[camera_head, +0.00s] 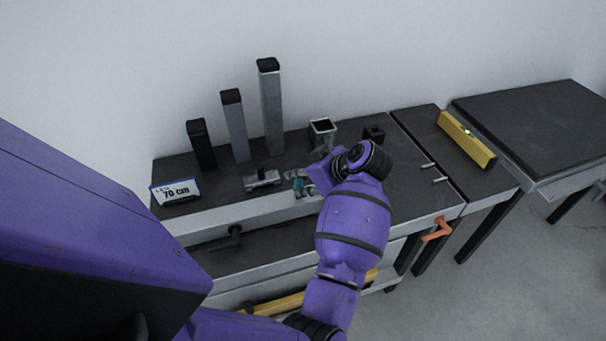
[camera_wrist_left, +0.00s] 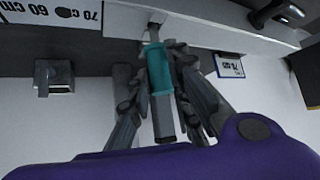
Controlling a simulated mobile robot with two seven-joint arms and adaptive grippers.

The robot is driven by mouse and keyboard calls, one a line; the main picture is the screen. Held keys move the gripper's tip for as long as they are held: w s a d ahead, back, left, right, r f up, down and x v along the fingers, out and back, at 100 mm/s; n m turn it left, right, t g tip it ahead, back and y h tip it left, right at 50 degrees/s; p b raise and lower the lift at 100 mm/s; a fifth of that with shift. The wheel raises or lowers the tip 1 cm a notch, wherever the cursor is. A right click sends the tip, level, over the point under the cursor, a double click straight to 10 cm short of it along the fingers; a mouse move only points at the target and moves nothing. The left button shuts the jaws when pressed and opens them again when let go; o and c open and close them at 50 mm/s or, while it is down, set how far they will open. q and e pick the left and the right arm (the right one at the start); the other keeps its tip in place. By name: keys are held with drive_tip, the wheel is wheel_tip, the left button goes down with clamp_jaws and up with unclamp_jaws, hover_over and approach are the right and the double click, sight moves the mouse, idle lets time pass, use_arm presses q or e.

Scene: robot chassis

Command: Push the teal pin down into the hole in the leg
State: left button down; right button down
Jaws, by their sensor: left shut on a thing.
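The teal pin (camera_wrist_left: 159,70) stands between the fingers of my left gripper (camera_wrist_left: 165,90) in the left wrist view, with a grey end towards the camera. Its narrow far end meets a pale bar, seemingly the leg (camera_wrist_left: 200,35), at a dark spot that looks like the hole. I cannot tell how deep it sits. The gripper is shut on the pin. My right gripper is not in view.
A yellow level (camera_head: 466,139) lies right. An orange handle (camera_head: 437,229) sticks out front.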

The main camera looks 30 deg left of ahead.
use_arm(q)
drive_tip(key=shift+f, duration=1.35)
drive_tip(key=c, duration=1.5)
unclamp_jaws()
drive_tip(key=shift+c, duration=0.2)
drive_tip(key=shift+d, duration=0.1)
drive_tip(key=v, duration=1.2)
drive_tip(key=shift+d+f, duration=0.1)
